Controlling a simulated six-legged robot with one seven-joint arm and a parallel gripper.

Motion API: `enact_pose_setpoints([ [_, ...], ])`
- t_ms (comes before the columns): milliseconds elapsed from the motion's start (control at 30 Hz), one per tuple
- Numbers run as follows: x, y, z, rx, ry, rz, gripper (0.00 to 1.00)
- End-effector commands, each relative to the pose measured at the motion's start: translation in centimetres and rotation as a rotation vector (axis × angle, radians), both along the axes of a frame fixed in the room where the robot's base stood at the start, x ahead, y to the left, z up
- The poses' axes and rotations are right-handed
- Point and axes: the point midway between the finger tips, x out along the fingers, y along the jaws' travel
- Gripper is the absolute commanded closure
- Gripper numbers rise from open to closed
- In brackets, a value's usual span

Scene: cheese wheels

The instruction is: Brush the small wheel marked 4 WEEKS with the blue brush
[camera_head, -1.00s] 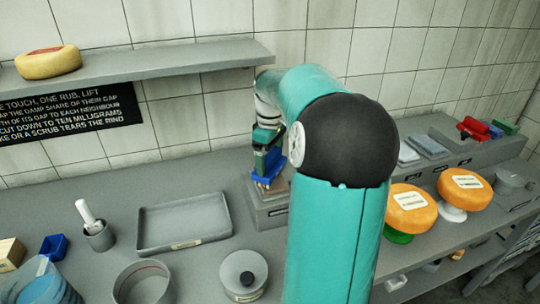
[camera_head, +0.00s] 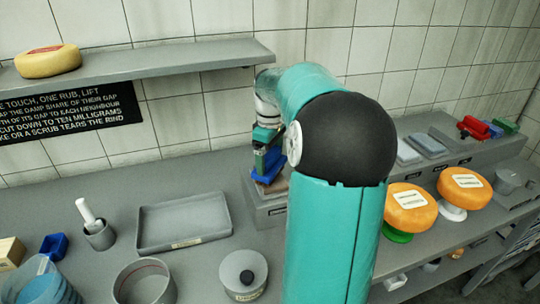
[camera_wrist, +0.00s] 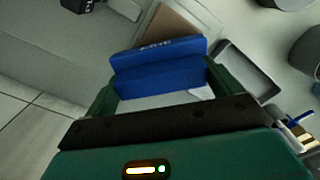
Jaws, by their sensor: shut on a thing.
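My gripper (camera_head: 266,155) is shut on the blue brush (camera_head: 266,180), above a grey block (camera_head: 270,215) near the middle of the counter. In the wrist view the blue brush (camera_wrist: 160,66) sits between the green jaws of my gripper (camera_wrist: 163,84). A flat brown surface (camera_wrist: 172,28) shows just beyond the brush; whether they touch I cannot tell. Two orange wheels with white labels stand at the right, one on a green stand (camera_head: 409,212) and one on a white stand (camera_head: 465,188). Their label text is too small to read, and no 4 WEEKS marking is legible.
A grey tray (camera_head: 184,243), a lidded pot (camera_head: 244,274) and a cup with a white tool (camera_head: 99,235) stand to the left. Red, blue and green brushes or blocks (camera_head: 474,127) lie at the back right. A shelf (camera_head: 165,68) hangs on the wall, holding another wheel (camera_head: 48,61).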

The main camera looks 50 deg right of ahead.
Motion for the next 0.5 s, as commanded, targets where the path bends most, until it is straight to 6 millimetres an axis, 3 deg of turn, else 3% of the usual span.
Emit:
enact_pose_setpoints([
  [500,0.0,0.0,3.2,0.001,0.000,0.000,0.27],
])
